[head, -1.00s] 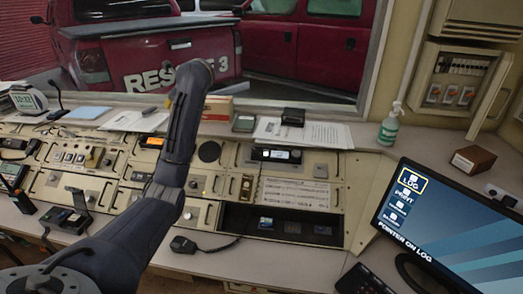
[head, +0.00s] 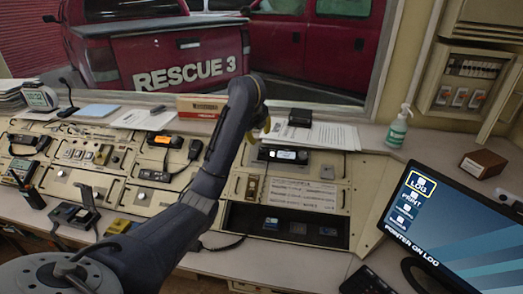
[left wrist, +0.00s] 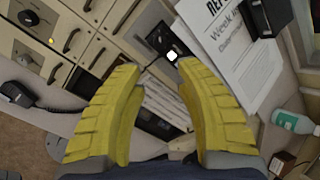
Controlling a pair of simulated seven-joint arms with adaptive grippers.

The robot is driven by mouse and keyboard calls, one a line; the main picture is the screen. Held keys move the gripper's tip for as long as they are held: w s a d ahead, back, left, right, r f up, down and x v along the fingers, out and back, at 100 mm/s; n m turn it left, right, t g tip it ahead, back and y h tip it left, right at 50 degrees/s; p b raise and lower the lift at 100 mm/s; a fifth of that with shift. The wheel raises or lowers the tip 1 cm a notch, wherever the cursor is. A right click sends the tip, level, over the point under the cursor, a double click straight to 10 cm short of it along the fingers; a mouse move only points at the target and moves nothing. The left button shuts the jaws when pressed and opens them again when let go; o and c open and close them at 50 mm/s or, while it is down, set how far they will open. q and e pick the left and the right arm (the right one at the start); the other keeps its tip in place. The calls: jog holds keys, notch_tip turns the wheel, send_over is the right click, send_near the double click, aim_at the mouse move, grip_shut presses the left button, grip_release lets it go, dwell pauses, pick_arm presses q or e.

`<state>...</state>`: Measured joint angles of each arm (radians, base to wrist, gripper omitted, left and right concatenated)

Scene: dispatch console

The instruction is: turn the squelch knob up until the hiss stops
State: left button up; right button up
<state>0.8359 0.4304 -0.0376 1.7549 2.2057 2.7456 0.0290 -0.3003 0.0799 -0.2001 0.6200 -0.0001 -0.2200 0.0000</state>
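I cannot pick out the squelch knob for certain in either view. A black radio unit with a lit display (head: 283,155) is set in the console, and its dark face with a bright square also shows in the left wrist view (left wrist: 172,56). My left gripper (head: 266,122) hovers over the console near this unit, with its yellow fingers partly hidden by the wrist. In the left wrist view the two yellow fingers (left wrist: 158,66) are spread apart with nothing between them. My right gripper is in neither view.
Printed papers (head: 318,135) and a black box (head: 300,117) lie behind the radio unit. A monitor (head: 445,225) stands at right, near a pump bottle (head: 397,127). A handset (head: 187,150) lies on the console left of my forearm. An open dark bay (head: 285,224) is in front.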

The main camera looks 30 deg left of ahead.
aim_at(261, 149)
pick_arm(q)
jog(key=x, duration=1.4)
jog(key=shift+c, duration=0.4)
grip_shut()
